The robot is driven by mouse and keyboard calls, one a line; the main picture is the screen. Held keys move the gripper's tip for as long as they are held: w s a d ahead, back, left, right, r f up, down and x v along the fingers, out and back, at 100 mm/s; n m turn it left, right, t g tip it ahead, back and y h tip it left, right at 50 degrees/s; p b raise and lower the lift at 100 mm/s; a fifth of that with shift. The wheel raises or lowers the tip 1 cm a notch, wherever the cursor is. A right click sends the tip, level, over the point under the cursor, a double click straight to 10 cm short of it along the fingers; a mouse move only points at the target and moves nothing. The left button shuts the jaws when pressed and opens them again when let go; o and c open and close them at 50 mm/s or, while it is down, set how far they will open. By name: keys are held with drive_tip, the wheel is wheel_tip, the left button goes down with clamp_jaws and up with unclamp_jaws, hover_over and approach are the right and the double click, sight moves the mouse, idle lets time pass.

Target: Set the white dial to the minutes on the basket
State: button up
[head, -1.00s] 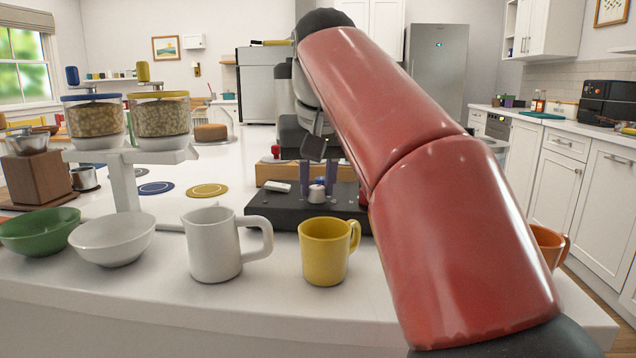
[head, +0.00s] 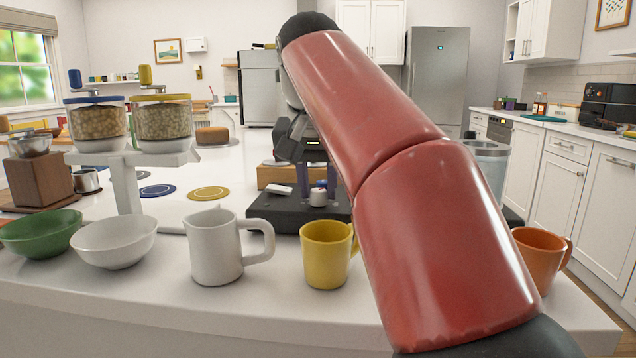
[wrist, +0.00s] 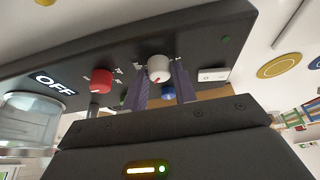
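The white dial (head: 317,197) stands on the dark panel of a black machine (head: 280,212) on the white counter. In the wrist view the white dial (wrist: 159,69) shows a small red mark on its face and tick marks around it. My gripper (wrist: 162,74) is open, with one purple-grey finger on either side of the white dial; whether they touch it I cannot tell. In the head view my gripper (head: 324,183) is just behind and above the dial, partly hidden by my arm. I cannot make out a basket with minutes on it.
A yellow mug (head: 326,255), white mug (head: 215,247) and orange mug (head: 540,260) stand in front. Two grain hoppers (head: 130,118) stand left.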

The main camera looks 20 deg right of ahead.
drive_tip(key=o, duration=0.3)
drive_tip(key=shift+o, duration=0.2)
drive_tip(key=shift+r, duration=0.1)
drive_tip(key=p+v, duration=0.1)
drive_tip(key=v, duration=0.4)
drive_tip(key=shift+s+r, duration=0.15)
drive_tip(key=shift+r, duration=0.2)
drive_tip(key=shift+v, duration=0.95)
